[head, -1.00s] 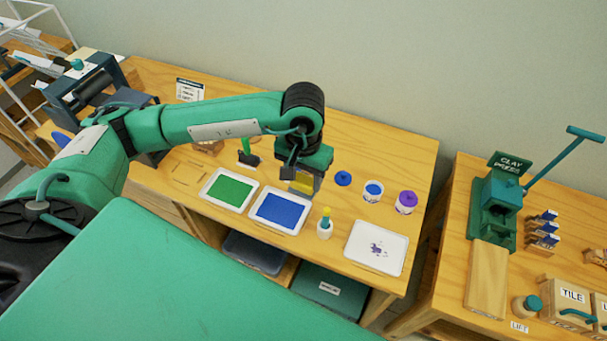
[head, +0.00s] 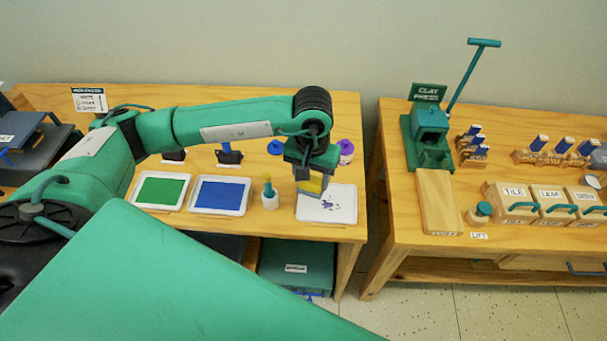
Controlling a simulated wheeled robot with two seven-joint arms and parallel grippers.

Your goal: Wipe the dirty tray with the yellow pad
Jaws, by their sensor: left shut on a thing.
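The dirty tray (head: 344,208) is white with purple smears and lies at the right front of the wooden table. My left gripper (head: 312,187) is shut on the yellow pad (head: 311,186) and holds it over the tray's left back part. I cannot tell whether the pad touches the tray. The gripper hides the tray's back left corner. My right gripper is not in view.
A tray of blue paint (head: 221,195) and a tray of green paint (head: 161,191) lie to the left. A small white pot (head: 269,200) stands just left of the dirty tray. Paint jars (head: 346,150) stand behind. A second table (head: 400,225) stands across a gap.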

